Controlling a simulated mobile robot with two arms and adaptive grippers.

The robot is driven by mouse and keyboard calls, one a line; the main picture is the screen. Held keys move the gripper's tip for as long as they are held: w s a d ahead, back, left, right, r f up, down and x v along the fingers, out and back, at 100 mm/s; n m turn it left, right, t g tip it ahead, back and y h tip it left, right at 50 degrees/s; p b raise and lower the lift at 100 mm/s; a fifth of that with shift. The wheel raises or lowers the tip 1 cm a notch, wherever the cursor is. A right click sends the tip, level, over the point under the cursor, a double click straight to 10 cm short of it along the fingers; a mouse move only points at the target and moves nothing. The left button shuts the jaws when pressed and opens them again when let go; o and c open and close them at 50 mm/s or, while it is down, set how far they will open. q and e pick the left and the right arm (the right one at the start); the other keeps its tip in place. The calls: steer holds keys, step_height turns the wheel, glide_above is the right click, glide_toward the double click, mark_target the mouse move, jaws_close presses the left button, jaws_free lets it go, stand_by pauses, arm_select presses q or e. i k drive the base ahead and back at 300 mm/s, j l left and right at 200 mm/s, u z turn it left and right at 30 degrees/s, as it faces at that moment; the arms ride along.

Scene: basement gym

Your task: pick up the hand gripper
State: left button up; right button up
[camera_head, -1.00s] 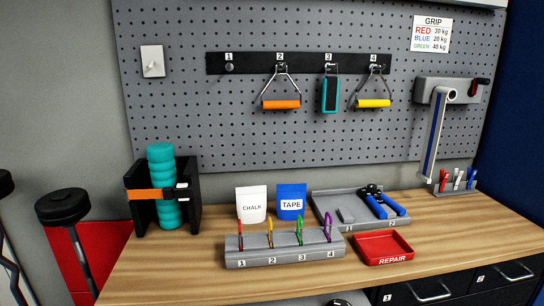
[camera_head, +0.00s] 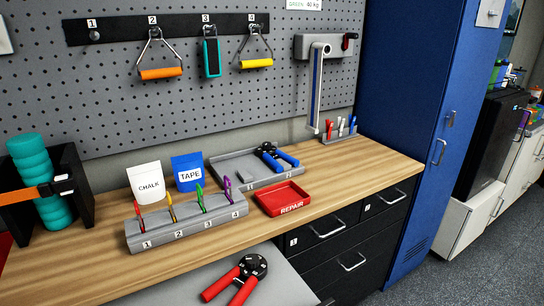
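Two hand grippers are in view. One with blue handles and a black head (camera_head: 278,157) lies at the right side of the grey tray (camera_head: 229,160) on the wooden bench. One with red handles and a dark round head (camera_head: 239,280) lies on a grey surface lower down at the front, its lower end near the picture's bottom edge. Neither of my grippers is in view.
The wooden bench (camera_head: 85,270) carries a slotted grey rack (camera_head: 187,232) with coloured clips, chalk (camera_head: 147,182) and tape (camera_head: 188,172) pouches, and a red REPAIR tray (camera_head: 283,198). Black drawers (camera_head: 353,241) and a blue locker (camera_head: 410,110) stand right. Grey floor (camera_head: 480,255) is open.

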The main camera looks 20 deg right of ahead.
mark_target(274, 157)
steer(key=i+l, duration=0.1)
steer(key=l, duration=0.75)
steer(key=i+l+u, duration=0.15)
steer(key=l, duration=0.7)
steer(key=k, duration=0.05)
